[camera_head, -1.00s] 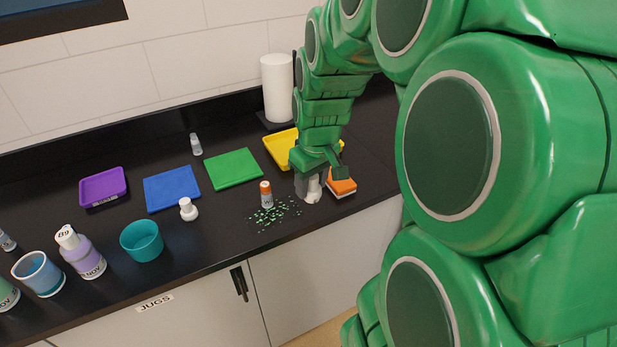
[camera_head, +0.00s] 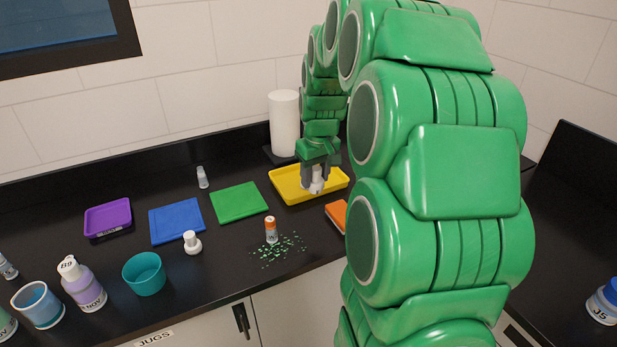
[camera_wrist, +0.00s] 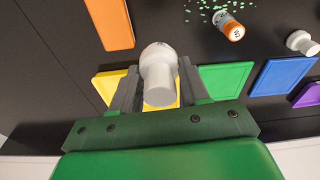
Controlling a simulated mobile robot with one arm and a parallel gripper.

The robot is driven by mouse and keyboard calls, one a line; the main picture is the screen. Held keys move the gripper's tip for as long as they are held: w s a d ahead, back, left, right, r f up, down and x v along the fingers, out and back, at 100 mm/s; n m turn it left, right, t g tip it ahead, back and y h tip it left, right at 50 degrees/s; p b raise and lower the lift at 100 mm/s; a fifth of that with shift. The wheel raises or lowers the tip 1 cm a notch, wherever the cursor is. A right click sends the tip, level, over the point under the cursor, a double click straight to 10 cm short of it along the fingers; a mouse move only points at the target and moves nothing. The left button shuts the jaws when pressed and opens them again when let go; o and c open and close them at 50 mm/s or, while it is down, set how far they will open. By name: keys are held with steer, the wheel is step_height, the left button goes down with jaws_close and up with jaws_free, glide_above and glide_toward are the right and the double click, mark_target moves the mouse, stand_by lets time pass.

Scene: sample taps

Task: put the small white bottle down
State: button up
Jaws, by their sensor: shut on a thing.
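The small white bottle (camera_wrist: 158,75) is between the two grey fingers of my gripper (camera_wrist: 157,88) in the wrist view. In the head view the white bottle (camera_head: 317,181) shows low between the fingers of my gripper (camera_head: 316,178). My gripper is shut on it, over the yellow tray (camera_head: 285,193) at the back right of the counter. The yellow tray (camera_wrist: 106,82) also shows behind the fingers in the wrist view. I cannot tell whether the bottle touches the tray.
An orange-capped bottle (camera_head: 271,230) stands beside scattered green bits (camera_head: 285,248). A paper roll (camera_head: 284,124) stands behind.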

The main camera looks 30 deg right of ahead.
steer(key=w+d+f+m, duration=0.15)
steer(key=w+d, duration=0.35)
steer(key=w, duration=0.5)
steer(key=w+d+f+m, duration=0.1)
steer(key=w+d+f, duration=0.25)
steer(key=w, duration=0.75)
steer(key=shift+n, duration=0.25)
steer(key=shift+s+d+f, duration=0.1)
steer(key=shift+d+f, duration=0.05)
steer(key=shift+f, duration=2.1)
steer(key=shift+d+f, duration=0.1)
steer(key=shift+f, duration=2.1)
steer(key=o, duration=1)
steer(key=shift+f, duration=0.1)
steer(key=shift+o, duration=0.2)
